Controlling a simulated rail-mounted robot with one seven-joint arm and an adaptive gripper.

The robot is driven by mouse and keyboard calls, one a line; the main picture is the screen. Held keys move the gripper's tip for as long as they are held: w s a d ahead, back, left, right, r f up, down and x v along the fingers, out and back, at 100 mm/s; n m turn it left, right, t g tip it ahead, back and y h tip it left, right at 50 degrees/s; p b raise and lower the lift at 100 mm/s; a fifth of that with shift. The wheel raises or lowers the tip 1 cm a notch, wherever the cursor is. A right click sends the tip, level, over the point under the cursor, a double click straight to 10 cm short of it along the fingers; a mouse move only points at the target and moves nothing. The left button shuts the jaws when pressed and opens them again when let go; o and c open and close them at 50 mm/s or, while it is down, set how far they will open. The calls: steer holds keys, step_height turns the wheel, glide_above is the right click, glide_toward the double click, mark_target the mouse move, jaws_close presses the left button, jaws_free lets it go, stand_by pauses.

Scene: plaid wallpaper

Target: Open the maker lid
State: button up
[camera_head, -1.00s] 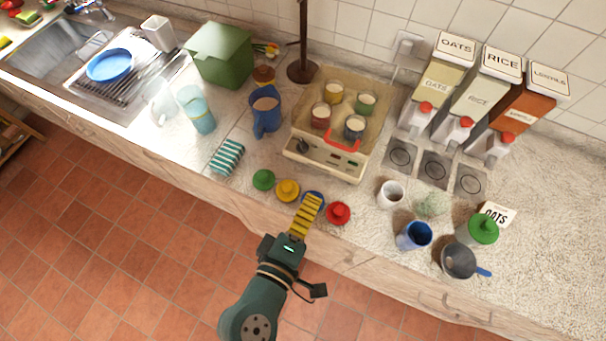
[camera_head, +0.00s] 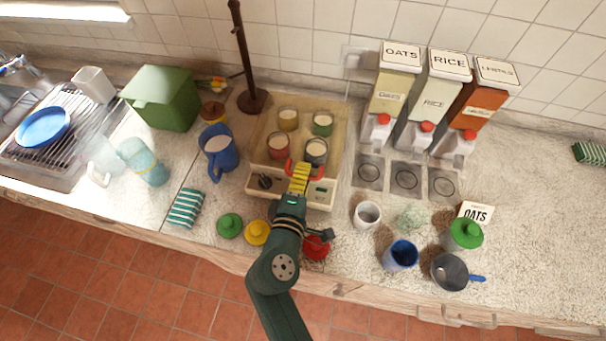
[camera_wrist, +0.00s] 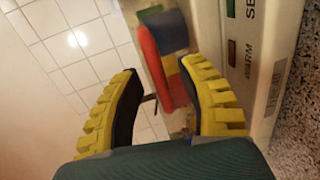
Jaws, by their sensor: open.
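The maker (camera_head: 257,187) is a cream appliance with a clear lid (camera_head: 260,125) that looks closed over several small jars. A red handle (camera_head: 318,172) sits at the lid's front edge. My gripper (camera_head: 300,168), with yellow ridged fingers, is at the handle in the head view and hides its middle. In the wrist view my gripper (camera_wrist: 165,110) is open, and the red handle (camera_wrist: 155,70) shows between and beyond the two fingers. I cannot tell whether a finger touches it. The maker's front panel (camera_wrist: 262,50) is close by on the right.
Green (camera_head: 230,226), yellow (camera_head: 257,232) and red (camera_head: 316,250) lids lie in front, the red one partly behind my arm. A white cup (camera_head: 367,215) and dispensers (camera_head: 432,95) stand to the right.

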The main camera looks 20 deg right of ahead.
steer(key=shift+w+d, duration=0.1)
steer(key=shift+w, duration=0.1)
steer(key=shift+c, duration=0.4)
jaws_close()
